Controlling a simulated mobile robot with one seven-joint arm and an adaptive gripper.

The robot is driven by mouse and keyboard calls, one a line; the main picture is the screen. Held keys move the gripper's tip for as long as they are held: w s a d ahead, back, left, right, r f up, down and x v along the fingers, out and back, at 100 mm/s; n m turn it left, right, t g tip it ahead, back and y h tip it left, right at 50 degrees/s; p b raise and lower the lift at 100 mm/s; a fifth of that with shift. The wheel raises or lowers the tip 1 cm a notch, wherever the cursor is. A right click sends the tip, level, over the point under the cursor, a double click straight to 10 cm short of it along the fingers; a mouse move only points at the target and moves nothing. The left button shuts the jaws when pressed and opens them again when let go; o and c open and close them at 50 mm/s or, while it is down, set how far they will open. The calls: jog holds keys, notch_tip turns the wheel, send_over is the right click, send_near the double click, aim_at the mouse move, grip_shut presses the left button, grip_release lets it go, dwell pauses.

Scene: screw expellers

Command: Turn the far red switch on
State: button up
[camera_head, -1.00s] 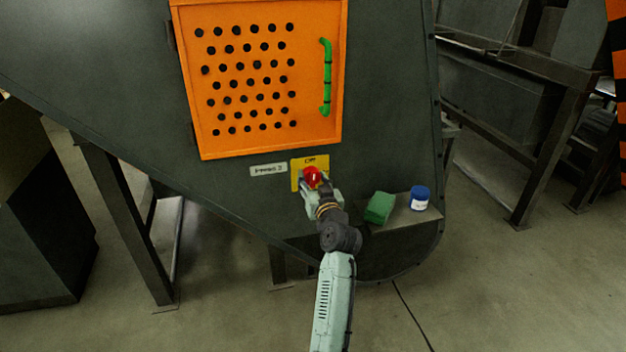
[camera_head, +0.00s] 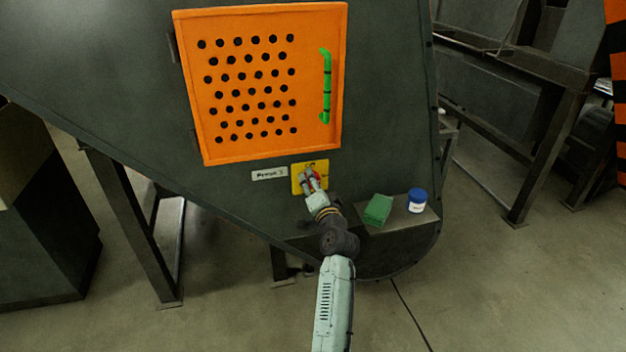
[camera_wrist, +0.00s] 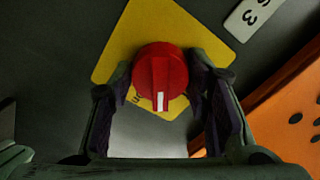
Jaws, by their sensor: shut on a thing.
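The red switch (camera_wrist: 158,75) is a round knob with a raised grip bar and a white mark, on a yellow plate (camera_wrist: 128,40). In the wrist view the mark points toward the bottom of the picture. My gripper (camera_wrist: 162,88) has one finger on each side of the knob and is shut on it. In the head view my gripper (camera_head: 314,180) is at the yellow plate (camera_head: 297,178) and hides most of the red knob (camera_head: 318,182). The lettering on the plate is partly covered.
The orange perforated door (camera_head: 230,80) with a green handle (camera_head: 326,85) is above the plate. A white label (camera_head: 269,174) is left of it. A green block (camera_head: 378,209) and a blue-lidded jar (camera_head: 417,200) stand on the ledge to the right.

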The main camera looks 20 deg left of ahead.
jog(key=m+p, duration=0.2)
jog(key=m, duration=0.1)
jog(key=shift+a+r, duration=0.1)
jog(key=shift+r, duration=0.05)
jog(key=shift+m+p, duration=0.95)
jog(key=shift+m, duration=0.95)
jog(key=o, duration=1.2)
jog(key=shift+s, duration=0.1)
jog(key=v, duration=1.2)
